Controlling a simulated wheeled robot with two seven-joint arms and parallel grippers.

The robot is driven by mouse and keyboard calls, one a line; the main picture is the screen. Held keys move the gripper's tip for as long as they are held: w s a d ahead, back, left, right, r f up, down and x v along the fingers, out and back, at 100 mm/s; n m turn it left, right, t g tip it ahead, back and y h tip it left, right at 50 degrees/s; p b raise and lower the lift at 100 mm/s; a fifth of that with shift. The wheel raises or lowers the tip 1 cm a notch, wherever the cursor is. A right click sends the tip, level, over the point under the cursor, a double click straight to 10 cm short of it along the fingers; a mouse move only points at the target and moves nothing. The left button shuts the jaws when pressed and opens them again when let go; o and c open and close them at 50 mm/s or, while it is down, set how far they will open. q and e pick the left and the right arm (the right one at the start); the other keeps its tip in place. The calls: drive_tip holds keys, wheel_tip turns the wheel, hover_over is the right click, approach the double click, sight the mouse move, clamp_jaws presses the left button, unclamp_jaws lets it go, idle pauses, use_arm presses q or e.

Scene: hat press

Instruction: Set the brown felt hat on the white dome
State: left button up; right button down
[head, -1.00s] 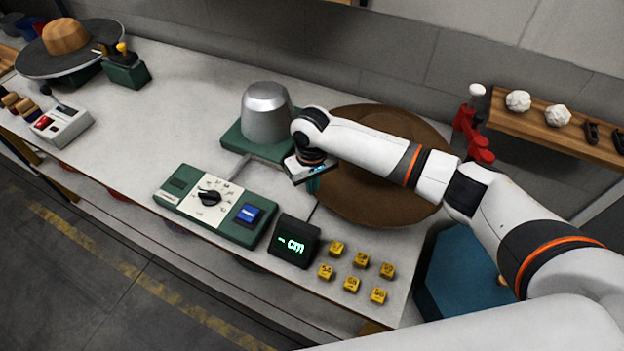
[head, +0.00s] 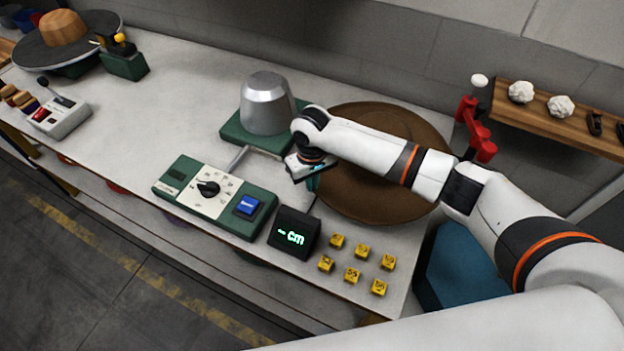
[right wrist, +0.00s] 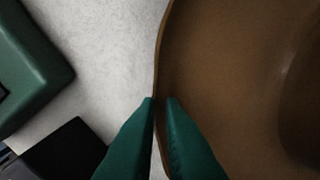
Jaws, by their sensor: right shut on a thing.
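The brown felt hat (head: 372,200) lies at the right end of the bench, its wide brim spread out and its crown partly hidden behind my right arm. Its brim also fills the right of the right wrist view (right wrist: 225,70). My right gripper (head: 313,184) is at the hat's left brim edge. In the right wrist view its green fingers (right wrist: 161,100) are shut on that edge, one on each side. The dome (head: 266,105) looks silver-grey and stands bare on a green base (head: 232,134), just left of the hat. My left gripper is not in view.
A green control box (head: 214,198) with a dial and blue button, a black display (head: 292,233) and several yellow cubes (head: 352,274) sit in front. A red stand (head: 476,130) and wooden shelf (head: 540,112) are at right.

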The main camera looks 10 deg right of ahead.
drive_tip(key=shift+f, duration=0.6)
drive_tip(key=c, duration=1.5)
unclamp_jaws()
wheel_tip(320, 180, up, 12)
drive_tip(key=shift+r+b, duration=0.1)
drive_tip(key=shift+b, duration=0.7)
drive_tip(key=shift+s, duration=0.1)
